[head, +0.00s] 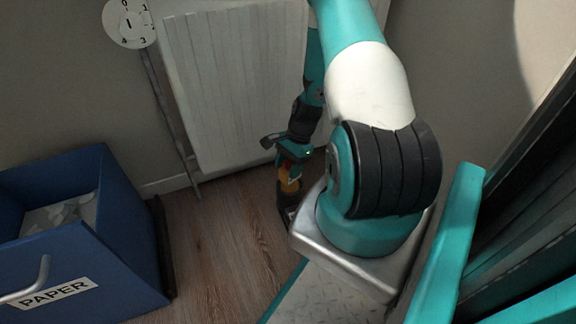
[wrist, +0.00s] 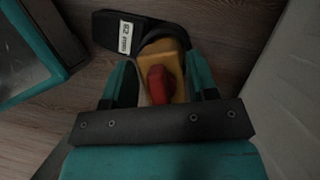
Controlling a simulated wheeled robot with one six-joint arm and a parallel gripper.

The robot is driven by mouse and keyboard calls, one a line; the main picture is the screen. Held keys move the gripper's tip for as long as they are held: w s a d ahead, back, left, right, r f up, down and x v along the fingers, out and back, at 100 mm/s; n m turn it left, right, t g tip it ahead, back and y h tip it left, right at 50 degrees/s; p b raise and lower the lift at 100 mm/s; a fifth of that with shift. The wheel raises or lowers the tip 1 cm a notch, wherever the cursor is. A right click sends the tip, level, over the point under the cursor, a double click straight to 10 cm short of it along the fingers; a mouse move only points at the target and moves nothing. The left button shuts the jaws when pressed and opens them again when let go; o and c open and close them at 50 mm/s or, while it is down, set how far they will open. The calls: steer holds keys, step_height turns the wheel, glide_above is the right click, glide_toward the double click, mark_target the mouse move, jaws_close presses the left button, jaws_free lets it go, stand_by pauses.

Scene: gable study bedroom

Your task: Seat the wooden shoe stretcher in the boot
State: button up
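The wooden shoe stretcher is a yellow-brown block (wrist: 176,66) with a red knob (wrist: 158,85), seen end-on in the wrist view; in the head view its orange-brown body (head: 289,186) shows below my gripper. My gripper (head: 292,160) points down near the floor, its teal fingers on either side of the stretcher, seemingly closed on it. In the wrist view the fingers (wrist: 160,78) flank the block. The dark boot (wrist: 108,27), with a white label, stands below. Its rim curves behind the stretcher, which overlaps the opening; how deep it sits is hidden. In the head view the boot (head: 284,208) is mostly hidden.
A white radiator (head: 235,85) stands against the wall close behind my gripper. A blue paper bin (head: 125,262) with scraps in it stands at the left. Open wooden floor (head: 222,240) lies between bin and boot. My own arm and base cover the right side.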

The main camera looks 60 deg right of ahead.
steer(key=shift+o, duration=1.1)
steer(key=w+p+v, duration=0.1)
steer(key=p+v, duration=0.6)
steer(key=v, duration=0.5)
steer(key=shift+s+r, duration=0.2)
steer(key=shift+s, duration=0.25)
steer(key=w+a+r+n, duration=0.4)
steer(key=a+r+n, duration=0.2)
steer(key=a+r, duration=0.4)
steer(key=w+a+r+n, duration=0.4)
steer(key=a+r+n, duration=0.2)
steer(key=a+r, duration=0.35)
steer(key=s+a+r+n, duration=0.6)
steer(key=s+a+n, duration=0.1)
steer(key=s+a, duration=0.1)
steer(key=s+a+r+n+g, duration=0.1)
steer(key=s+a+r+n, duration=0.5)
steer(key=a, duration=0.5)
steer(key=s+n, duration=0.2)
steer(key=s, duration=0.1)
steer(key=shift+a+n, duration=0.2)
steer(key=shift+n, duration=0.1)
steer(key=shift+r, duration=0.15)
